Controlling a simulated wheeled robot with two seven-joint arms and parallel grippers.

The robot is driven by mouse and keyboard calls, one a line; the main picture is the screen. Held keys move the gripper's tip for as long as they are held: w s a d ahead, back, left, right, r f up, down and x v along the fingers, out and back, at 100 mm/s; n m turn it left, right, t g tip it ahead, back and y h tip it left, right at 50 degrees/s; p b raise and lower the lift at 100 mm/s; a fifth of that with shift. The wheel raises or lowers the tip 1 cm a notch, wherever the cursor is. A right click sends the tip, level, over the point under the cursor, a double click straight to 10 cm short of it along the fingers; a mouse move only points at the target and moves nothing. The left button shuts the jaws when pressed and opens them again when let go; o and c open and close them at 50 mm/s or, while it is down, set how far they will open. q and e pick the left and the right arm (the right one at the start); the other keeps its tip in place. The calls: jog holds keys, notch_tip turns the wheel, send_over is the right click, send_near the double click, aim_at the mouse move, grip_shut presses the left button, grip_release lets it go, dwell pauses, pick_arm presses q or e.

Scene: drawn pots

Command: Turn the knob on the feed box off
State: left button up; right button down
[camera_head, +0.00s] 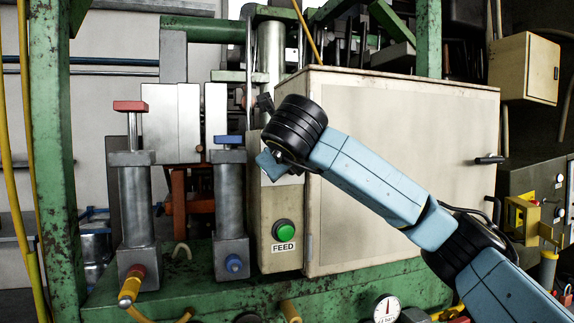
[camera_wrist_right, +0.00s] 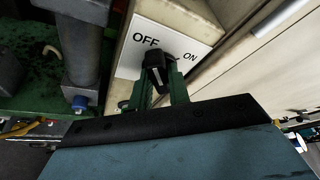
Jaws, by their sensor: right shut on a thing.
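The feed box (camera_head: 262,237) is a narrow beige box with a green button over a FEED label. My right arm reaches in from the right, and its gripper (camera_head: 272,165) is at the upper front of this box, covering the knob in the head view. In the right wrist view, the black knob (camera_wrist_right: 155,68) sits on a white plate marked OFF and ON. The green fingers of my right gripper (camera_wrist_right: 162,88) are shut on it from both sides. The knob's upper end lies near the OFF lettering; its exact setting is hard to tell. My left gripper is not in view.
A large beige cabinet (camera_head: 405,110) stands right beside the feed box, behind my right arm. Two grey cylinders, one with a red top (camera_head: 130,107) and one with a blue top (camera_head: 229,140), stand to the left. A green post (camera_head: 52,150) rises at the far left.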

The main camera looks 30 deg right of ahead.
jog(key=shift+n+h, duration=0.3)
jog(key=shift+n, duration=0.2)
jog(key=c, duration=1.3)
grip_release()
jog(key=shift+b+v, duration=1.4)
jog(key=shift+v, duration=5.3)
jog(key=shift+a+f, duration=0.1)
